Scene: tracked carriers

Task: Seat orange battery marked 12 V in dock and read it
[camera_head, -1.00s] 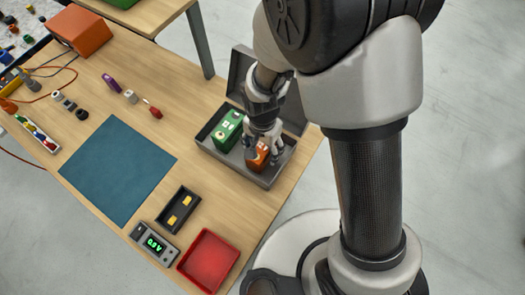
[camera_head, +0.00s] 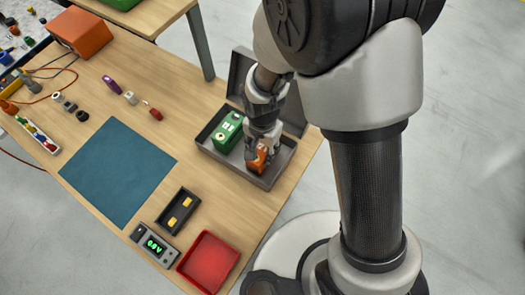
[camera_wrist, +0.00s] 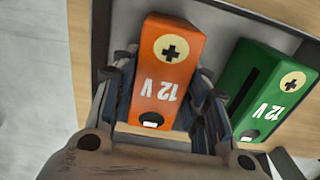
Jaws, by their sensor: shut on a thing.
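The orange battery (camera_wrist: 168,65) is marked 12 V and has a plus sign on a cream disc. My gripper (camera_wrist: 172,105) is shut on its sides in the wrist view. In the head view the gripper (camera_head: 261,150) holds the orange battery (camera_head: 258,160) at the open grey case (camera_head: 279,173); I cannot tell how far it is above the case floor. The dock is a black tray (camera_head: 178,212) with yellow contacts, empty, behind a grey meter (camera_head: 155,244) with a lit green display that seems to read 0.0 V.
A green battery (camera_head: 227,132), also marked 12 V in the wrist view (camera_wrist: 264,95), lies in the case beside the orange one. A red tray (camera_head: 208,262) is at the table's near edge. A bare blue mat (camera_head: 118,170) lies left of the dock.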

